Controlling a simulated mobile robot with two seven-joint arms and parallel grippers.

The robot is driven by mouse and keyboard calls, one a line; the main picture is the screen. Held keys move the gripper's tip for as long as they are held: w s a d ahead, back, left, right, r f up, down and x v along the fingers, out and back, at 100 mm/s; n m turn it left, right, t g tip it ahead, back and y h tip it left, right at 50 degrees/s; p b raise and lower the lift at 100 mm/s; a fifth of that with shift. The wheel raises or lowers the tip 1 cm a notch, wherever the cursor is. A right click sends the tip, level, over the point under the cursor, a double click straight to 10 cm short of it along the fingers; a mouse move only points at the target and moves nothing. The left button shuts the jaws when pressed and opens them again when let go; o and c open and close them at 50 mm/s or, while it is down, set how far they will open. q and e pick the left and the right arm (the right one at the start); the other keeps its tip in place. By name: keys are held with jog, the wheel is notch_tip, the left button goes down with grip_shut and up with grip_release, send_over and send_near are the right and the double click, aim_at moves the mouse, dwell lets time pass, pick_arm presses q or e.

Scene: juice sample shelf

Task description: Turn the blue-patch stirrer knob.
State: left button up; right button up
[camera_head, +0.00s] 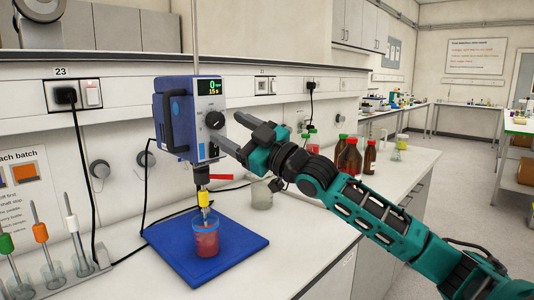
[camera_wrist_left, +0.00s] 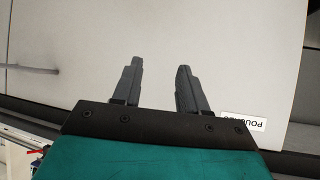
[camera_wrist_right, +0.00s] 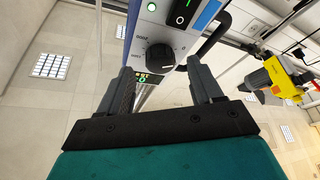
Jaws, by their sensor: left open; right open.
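The stirrer (camera_head: 188,115) is a blue box with a pale front panel, a lit display reading 0 and a round dark knob (camera_head: 215,120). In the right wrist view the knob (camera_wrist_right: 160,57) appears between and just beyond the two fingertips; contact cannot be told. My left gripper (camera_wrist_left: 159,65) is open and empty over a plain pale surface; it is outside the head view.
Below the stirrer, a beaker of red liquid (camera_head: 206,240) stands on a blue mat (camera_head: 175,257), with a shaft reaching into it. A rack of paddles (camera_head: 50,280) stands at left. Bottles (camera_head: 349,157) stand behind my right arm. A yellow device (camera_wrist_right: 285,75) shows in the right wrist view.

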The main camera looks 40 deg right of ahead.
jog(key=b+v, duration=0.2)
jog(key=v, duration=0.8)
jog(key=shift+b, duration=0.4)
dwell(0.6)
